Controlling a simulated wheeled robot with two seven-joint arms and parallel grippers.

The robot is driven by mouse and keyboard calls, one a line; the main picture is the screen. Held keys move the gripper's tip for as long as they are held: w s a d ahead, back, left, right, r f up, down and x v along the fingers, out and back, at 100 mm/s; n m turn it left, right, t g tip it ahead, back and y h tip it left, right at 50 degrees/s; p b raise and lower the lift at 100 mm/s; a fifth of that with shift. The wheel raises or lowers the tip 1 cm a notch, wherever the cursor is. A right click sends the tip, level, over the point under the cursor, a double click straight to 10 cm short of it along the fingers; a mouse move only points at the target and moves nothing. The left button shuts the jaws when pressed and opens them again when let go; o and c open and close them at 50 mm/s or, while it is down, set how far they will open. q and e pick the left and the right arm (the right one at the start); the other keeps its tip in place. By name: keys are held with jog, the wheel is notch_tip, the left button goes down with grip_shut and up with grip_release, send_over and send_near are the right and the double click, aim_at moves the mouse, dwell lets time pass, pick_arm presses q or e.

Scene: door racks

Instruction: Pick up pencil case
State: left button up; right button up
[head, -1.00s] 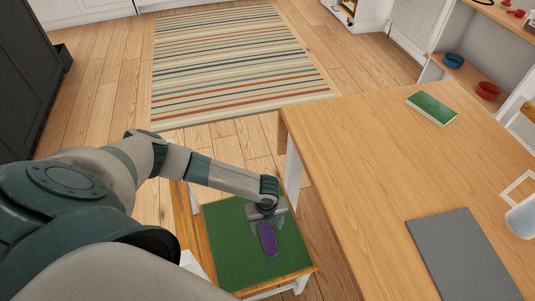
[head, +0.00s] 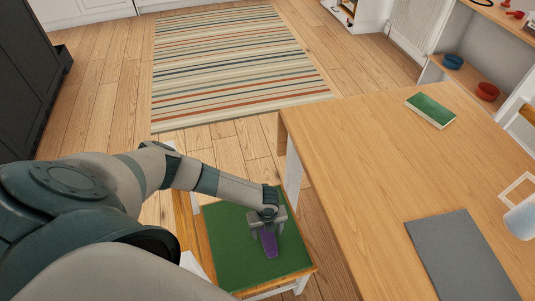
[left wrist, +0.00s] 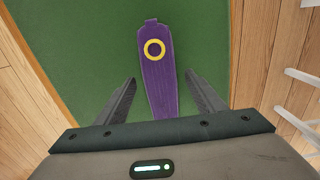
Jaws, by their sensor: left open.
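The pencil case (head: 270,243) is purple and long and lies on the green top of a low stool or chair. In the left wrist view the pencil case (left wrist: 159,82) has a yellow ring on it and a small tab at its far end. My left gripper (head: 267,229) is just above its near part. In the left wrist view the left gripper (left wrist: 158,97) is open, with one finger on each side of the case's nearer end. Both fingers look apart from the case. My right gripper is not in view.
The wooden table (head: 350,180) stands close on the right of the green seat (head: 232,250). It bears a grey mat (head: 462,255) and a green book-like block (head: 431,108). A striped rug (head: 235,65) lies on the open floor beyond.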

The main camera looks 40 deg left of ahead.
pick_arm(q)
jog(key=shift+c, duration=0.3)
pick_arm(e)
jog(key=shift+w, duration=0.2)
pick_arm(q)
jog(key=c, duration=1)
jog(key=shift+c, duration=0.6)
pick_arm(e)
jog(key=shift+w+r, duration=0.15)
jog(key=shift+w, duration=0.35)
pick_arm(q)
jog(key=shift+r, duration=0.15)
